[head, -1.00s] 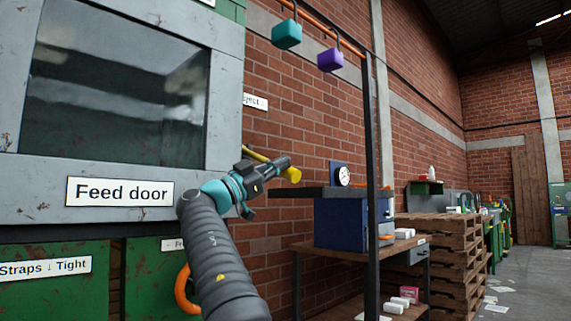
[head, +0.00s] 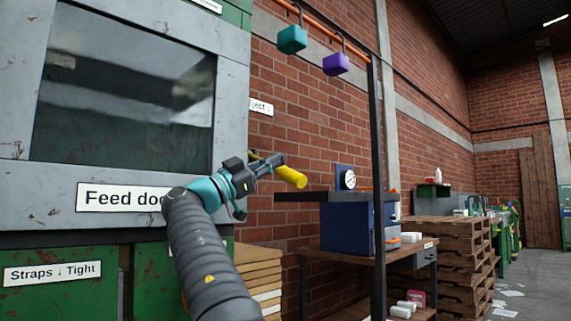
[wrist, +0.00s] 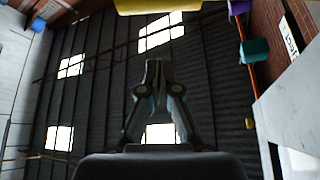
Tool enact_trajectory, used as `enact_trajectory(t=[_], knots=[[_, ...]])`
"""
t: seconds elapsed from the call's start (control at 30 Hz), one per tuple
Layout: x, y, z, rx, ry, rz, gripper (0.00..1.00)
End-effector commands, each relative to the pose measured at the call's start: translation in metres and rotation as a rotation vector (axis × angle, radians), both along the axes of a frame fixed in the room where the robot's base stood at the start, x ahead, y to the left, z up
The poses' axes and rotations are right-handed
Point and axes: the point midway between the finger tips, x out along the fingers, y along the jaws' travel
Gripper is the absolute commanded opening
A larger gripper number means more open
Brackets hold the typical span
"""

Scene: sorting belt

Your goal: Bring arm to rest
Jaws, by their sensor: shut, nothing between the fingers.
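My gripper (head: 280,160) is raised in front of the brick wall, right of the feed door (head: 230,110), and points right. Its fingers are shut with nothing between them; the wrist view shows the closed fingertips (wrist: 158,65) against the roof. A yellow handle (head: 290,176) shows just beside and below the fingertips in the head view. In the wrist view a yellow bar (wrist: 158,5) crosses the top edge, apart from the fingertips. My forearm hides part of the "Feed door" label (head: 115,197).
A teal block (head: 292,39) and a purple block (head: 336,64) hang from an orange rail above. A dark post (head: 377,180) stands right of the gripper. Behind it are a bench with a blue box (head: 345,228) and stacked pallets (head: 450,255). Open floor lies far right.

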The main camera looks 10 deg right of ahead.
Motion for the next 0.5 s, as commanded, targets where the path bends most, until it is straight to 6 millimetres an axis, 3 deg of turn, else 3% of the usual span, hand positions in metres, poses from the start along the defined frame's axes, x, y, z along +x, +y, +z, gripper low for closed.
enact_trajectory(t=[0.2, 0.5], knots=[[-0.009, 0.031, -0.019, 0.0, 0.001, 0.002, 0.0], [-0.014, 0.044, -0.025, 0.0, 0.0, -0.002, 0.0]])
